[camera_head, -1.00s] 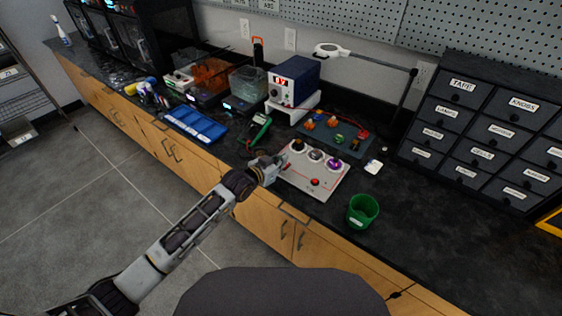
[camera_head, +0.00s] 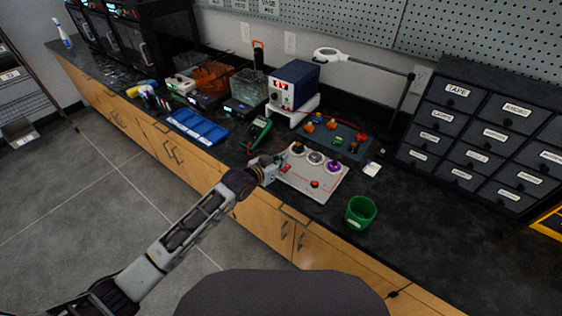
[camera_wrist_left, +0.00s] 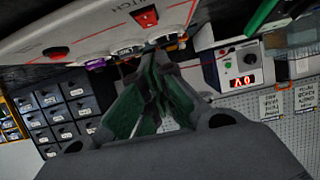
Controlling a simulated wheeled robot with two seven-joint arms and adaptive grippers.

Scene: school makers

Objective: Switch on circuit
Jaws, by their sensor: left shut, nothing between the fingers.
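A white circuit panel (camera_head: 313,187) lies on the dark bench, with several round fittings along its far edge and a red round button (camera_head: 315,184) on its face. In the left wrist view, the panel (camera_wrist_left: 90,35) spans the top, with a red rocker switch (camera_wrist_left: 145,17) beside partly readable lettering. My left gripper (camera_head: 276,166) is at the panel's left edge, shut and empty. In the left wrist view, its fingertips (camera_wrist_left: 155,58) meet close to the panel near the switch; contact cannot be told. The switch is hidden by the gripper in the head view.
A green cup (camera_head: 361,212) stands right of the panel. A green multimeter (camera_head: 259,133) and blue tray (camera_head: 198,127) lie left. A blue power supply (camera_head: 294,84) with red digits and a component board (camera_head: 335,135) are behind. Dark drawers (camera_head: 480,145) stand right.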

